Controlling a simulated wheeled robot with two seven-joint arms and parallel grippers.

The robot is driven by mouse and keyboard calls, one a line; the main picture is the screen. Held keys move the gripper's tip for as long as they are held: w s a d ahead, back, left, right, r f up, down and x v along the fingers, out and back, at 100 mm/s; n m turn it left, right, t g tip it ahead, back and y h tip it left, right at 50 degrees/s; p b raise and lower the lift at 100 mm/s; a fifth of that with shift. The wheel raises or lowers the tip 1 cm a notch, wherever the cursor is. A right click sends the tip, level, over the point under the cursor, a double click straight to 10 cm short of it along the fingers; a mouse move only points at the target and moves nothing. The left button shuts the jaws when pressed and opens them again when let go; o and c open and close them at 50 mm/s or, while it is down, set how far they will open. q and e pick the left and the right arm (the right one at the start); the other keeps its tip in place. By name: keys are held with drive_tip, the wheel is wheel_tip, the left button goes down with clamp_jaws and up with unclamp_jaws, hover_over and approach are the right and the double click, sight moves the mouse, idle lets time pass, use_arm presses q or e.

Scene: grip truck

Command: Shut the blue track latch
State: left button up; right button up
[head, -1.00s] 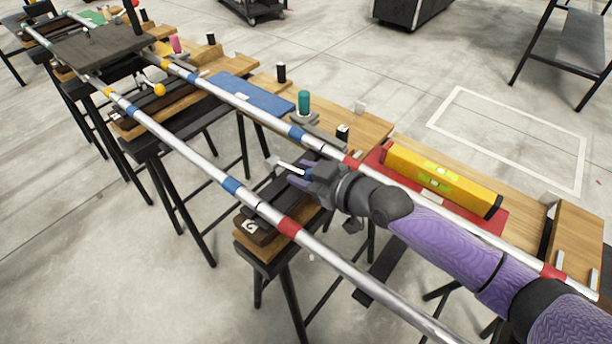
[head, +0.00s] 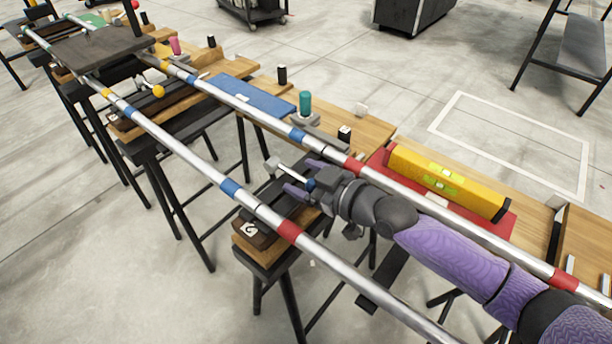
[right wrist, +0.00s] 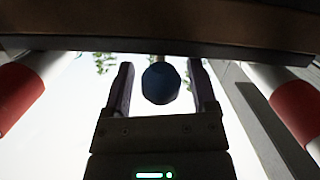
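The blue latch knob (head: 311,184) is at the end of a pale lever (head: 291,174), between the two rails near the red and blue bands. The lever runs up and left to a grey end piece. My right gripper (head: 308,177) is open, with one purple finger on each side of the knob. In the right wrist view the round dark blue knob (right wrist: 160,82) sits between the open fingers (right wrist: 162,88), with a visible gap on both sides. My left gripper is not in view.
Two silver rails (head: 180,150) run diagonally across several wooden-topped stands. A dark platform (head: 100,45) rests on them at the far left. A yellow level (head: 445,182) lies on a red mat behind my arm. In the right wrist view a dark beam (right wrist: 160,45) spans above the fingers.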

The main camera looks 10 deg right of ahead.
drive_tip(key=shift+s+d+r, duration=0.1)
drive_tip(key=shift+s+d, duration=0.15)
drive_tip(key=shift+s, duration=0.05)
drive_tip(key=p+v, duration=0.3)
drive_tip(key=v, duration=0.6)
drive_tip(key=shift+s, duration=0.1)
